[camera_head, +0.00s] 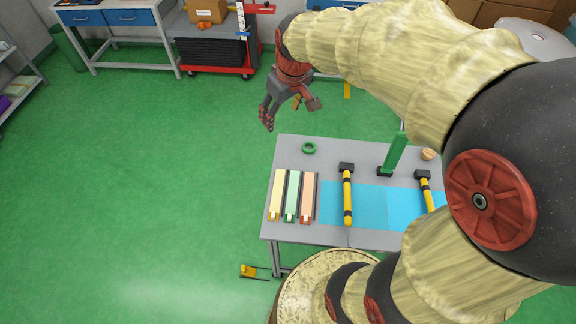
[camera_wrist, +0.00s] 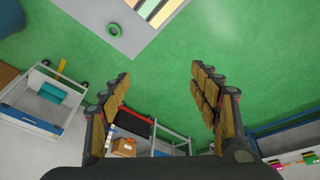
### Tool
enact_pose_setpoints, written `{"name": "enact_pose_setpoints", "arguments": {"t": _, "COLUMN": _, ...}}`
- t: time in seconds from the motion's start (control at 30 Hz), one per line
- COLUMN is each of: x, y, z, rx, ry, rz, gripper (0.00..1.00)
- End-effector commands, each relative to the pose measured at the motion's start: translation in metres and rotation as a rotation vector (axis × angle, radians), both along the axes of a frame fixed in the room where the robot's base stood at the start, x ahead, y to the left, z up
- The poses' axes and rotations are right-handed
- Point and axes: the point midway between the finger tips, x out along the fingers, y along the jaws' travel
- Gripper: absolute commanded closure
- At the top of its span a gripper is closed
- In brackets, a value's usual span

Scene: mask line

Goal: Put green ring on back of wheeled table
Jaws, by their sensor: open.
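The green ring (camera_head: 309,152) lies flat on the grey table near its far left corner. It also shows at the top of the wrist view (camera_wrist: 113,34). My gripper (camera_head: 291,110) hangs beyond the table's far edge, apart from the ring, with green floor behind it. In the wrist view its fingers (camera_wrist: 160,75) are spread wide with nothing between them. A wheeled cart with a red base (camera_head: 207,71) stands at the back, bearing a cardboard box. A white wheeled table (camera_wrist: 35,122) with a teal item shows at the left of the wrist view. I cannot tell which one the task names.
The grey work table (camera_head: 338,155) holds yellow, green and orange strips, two hammers (camera_head: 347,195) on blue mats, and an upright green post (camera_head: 394,153). A desk with blue drawers (camera_head: 128,18) stands at the back left. The floor at left is mostly clear. My arm hides the right side.

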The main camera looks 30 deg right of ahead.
Motion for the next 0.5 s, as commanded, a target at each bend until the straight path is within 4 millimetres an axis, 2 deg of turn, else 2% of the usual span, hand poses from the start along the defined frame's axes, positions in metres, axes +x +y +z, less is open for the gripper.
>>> {"name": "enact_pose_setpoints", "arguments": {"t": 0.03, "x": -0.017, "y": 0.013, "z": 0.013, "rx": 0.001, "ry": -0.022, "rz": -0.005, "gripper": 0.38}}
{"name": "enact_pose_setpoints", "arguments": {"t": 0.2, "x": -0.073, "y": 0.048, "z": 0.038, "rx": 0.020, "ry": -0.075, "rz": -0.046, "gripper": 0.38}}
{"name": "enact_pose_setpoints", "arguments": {"t": 0.4, "x": -0.138, "y": 0.076, "z": 0.049, "rx": 0.052, "ry": -0.135, "rz": -0.094, "gripper": 0.38}}
{"name": "enact_pose_setpoints", "arguments": {"t": 0.5, "x": -0.162, "y": 0.084, "z": 0.048, "rx": 0.066, "ry": -0.157, "rz": -0.112, "gripper": 0.38}}
